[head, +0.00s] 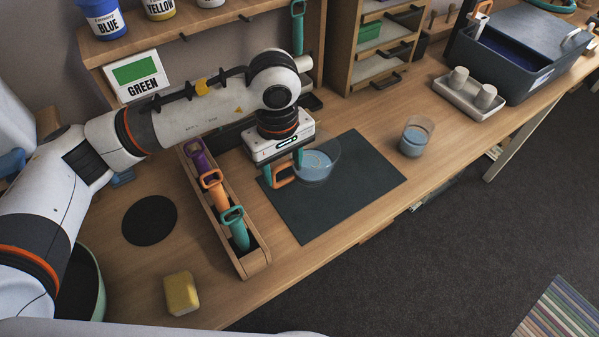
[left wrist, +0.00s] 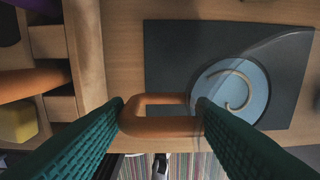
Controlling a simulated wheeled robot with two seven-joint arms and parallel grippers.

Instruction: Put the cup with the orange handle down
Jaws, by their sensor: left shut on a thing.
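The clear cup (head: 318,164) with an orange handle (head: 282,178) holds something light blue with a pale curved mark inside. My left gripper (head: 284,168) is shut on the handle, with one teal finger on each side of it. The cup is upright over the left-back part of the dark mat (head: 350,200). I cannot tell whether its base touches the mat. In the left wrist view the cup (left wrist: 236,90) is right of the handle (left wrist: 160,125), partly behind the right finger. My right gripper is not in view.
A wooden tray (head: 258,265) of coloured-handled tools stands left of the mat. Another clear cup (head: 414,138) with blue contents is to the right. A grey tray (head: 450,92) holds two small cylinders. A yellow block (head: 181,293) lies front left. The mat's front is clear.

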